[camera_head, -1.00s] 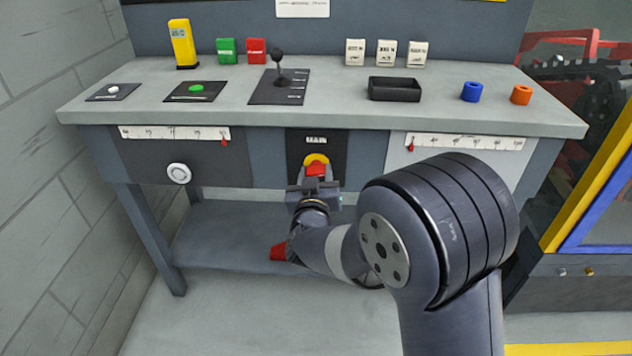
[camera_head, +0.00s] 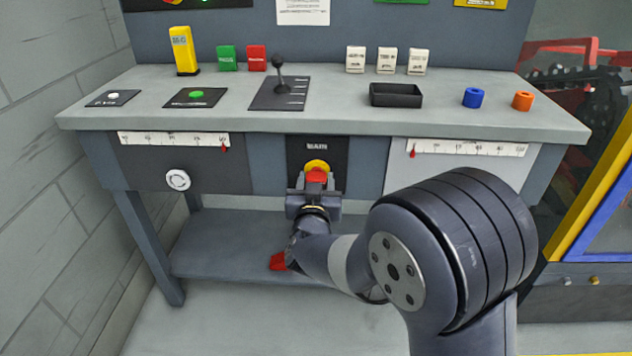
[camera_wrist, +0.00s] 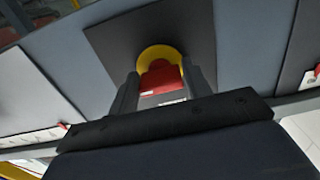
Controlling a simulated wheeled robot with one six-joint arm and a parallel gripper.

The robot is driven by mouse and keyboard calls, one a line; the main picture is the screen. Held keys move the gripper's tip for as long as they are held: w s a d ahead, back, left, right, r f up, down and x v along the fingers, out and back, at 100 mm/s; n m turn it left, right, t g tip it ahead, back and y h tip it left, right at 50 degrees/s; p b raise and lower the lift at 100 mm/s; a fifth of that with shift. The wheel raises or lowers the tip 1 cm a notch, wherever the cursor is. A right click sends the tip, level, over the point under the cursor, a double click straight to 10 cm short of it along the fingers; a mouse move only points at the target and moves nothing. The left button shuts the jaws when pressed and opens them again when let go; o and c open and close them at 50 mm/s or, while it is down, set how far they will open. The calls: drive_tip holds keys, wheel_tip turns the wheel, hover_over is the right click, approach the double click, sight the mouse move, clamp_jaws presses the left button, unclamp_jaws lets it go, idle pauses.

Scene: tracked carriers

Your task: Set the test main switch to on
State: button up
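The main switch is a red handle (camera_head: 316,176) on a yellow round plate (camera_head: 317,164), set in a black panel (camera_head: 300,147) on the bench front. The red handle (camera_wrist: 160,78) and yellow ring (camera_wrist: 158,52) also show in the wrist view. My gripper (camera_head: 315,183) is directly in front of the switch. In the wrist view my gripper (camera_wrist: 162,92) has its fingers apart, one on each side of the red handle. I see no clear grip on it; contact is hard to tell. The handle's lower part is partly hidden by my gripper.
The bench top (camera_head: 340,112) overhangs the switch panel. A white round knob (camera_head: 178,180) is to its left, with scales (camera_head: 465,147) on both sides. A black lever (camera_head: 280,80) stands above. A red object (camera_head: 278,262) is on the lower shelf (camera_head: 215,250).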

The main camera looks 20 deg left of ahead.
drive_tip(key=o, duration=0.3)
drive_tip(key=shift+o, duration=0.2)
drive_tip(key=p+v, duration=0.2)
drive_tip(key=v, duration=0.8)
drive_tip(key=shift+s, duration=0.4)
drive_tip(key=b+x, duration=0.2)
drive_tip(key=x, duration=0.9)
drive_tip(key=shift+d, duration=0.15)
drive_tip(key=shift+s, duration=0.1)
